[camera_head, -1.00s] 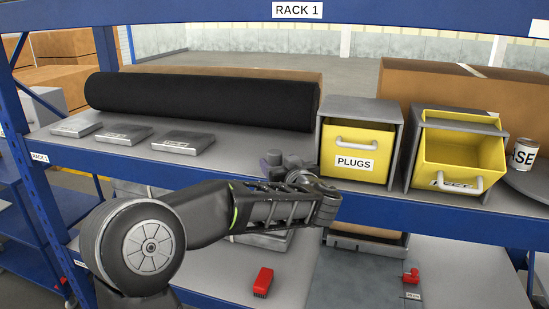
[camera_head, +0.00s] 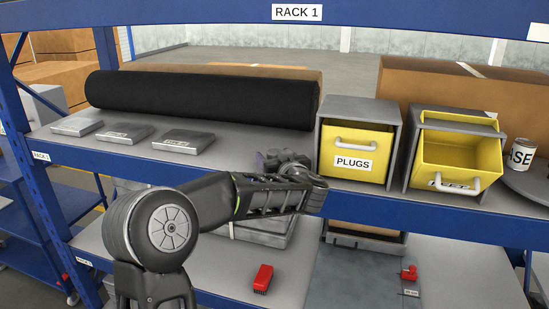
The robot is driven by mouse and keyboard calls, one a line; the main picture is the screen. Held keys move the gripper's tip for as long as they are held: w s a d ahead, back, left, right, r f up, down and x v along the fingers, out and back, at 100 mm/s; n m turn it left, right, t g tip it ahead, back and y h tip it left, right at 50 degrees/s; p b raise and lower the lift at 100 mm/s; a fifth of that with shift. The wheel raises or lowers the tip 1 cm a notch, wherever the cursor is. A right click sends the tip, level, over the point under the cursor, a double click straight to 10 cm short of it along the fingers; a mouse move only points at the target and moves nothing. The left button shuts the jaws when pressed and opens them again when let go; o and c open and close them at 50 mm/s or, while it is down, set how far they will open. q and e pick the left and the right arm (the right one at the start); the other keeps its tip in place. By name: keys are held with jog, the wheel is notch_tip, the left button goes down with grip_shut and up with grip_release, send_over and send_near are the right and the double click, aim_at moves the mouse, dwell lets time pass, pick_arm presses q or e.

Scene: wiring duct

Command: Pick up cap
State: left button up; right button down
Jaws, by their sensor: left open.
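No thing in view is plainly marked as the cap. Three flat grey pieces with small labels lie in a row on the upper shelf: a left one (camera_head: 77,127), a middle one (camera_head: 123,134) and a right one (camera_head: 182,142). The labels are too small to read. My left gripper (camera_head: 270,159) is open over the front of this shelf, right of the three pieces and apart from them. My own wrist partly hides it, and I see nothing held. My right gripper is not in view.
A black roll (camera_head: 200,100) lies behind the pieces. A yellow PLUGS drawer (camera_head: 354,148) and an open yellow bin (camera_head: 460,160) stand to the right, with a can (camera_head: 521,154) beyond. A red item (camera_head: 263,279) and a red part (camera_head: 409,272) are on the lower level.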

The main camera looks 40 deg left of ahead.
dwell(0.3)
pick_arm(q)
grip_shut()
dwell(0.6)
